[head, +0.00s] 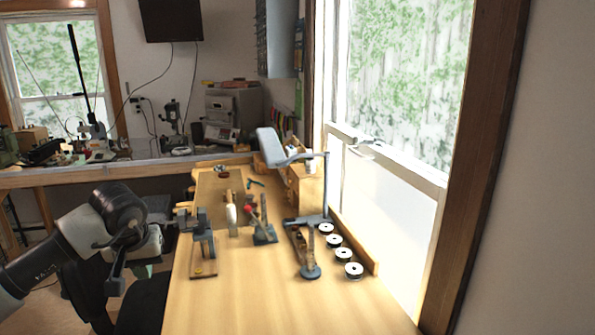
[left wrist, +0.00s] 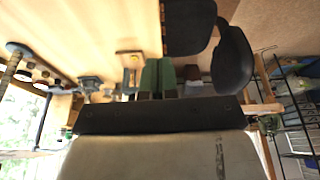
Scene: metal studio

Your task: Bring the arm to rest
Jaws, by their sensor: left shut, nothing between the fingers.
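My left arm (head: 85,232) comes in from the left in the head view, bent at a dark joint. My left gripper (head: 144,270) is beside the left edge of the wooden workbench (head: 270,300), partly hidden behind my arm. In the left wrist view, the gripper's green fingers (left wrist: 158,78) are together, shut with nothing between them. The gripper is apart from the tools on the bench. My right gripper is in neither view.
On the bench are a small vise-like stand (head: 204,250), a lamp (head: 275,148) and several round discs (head: 354,270) along the right edge. A black chair (head: 150,305) stands by the bench's left side, close to my left gripper. The bench's front part is clear.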

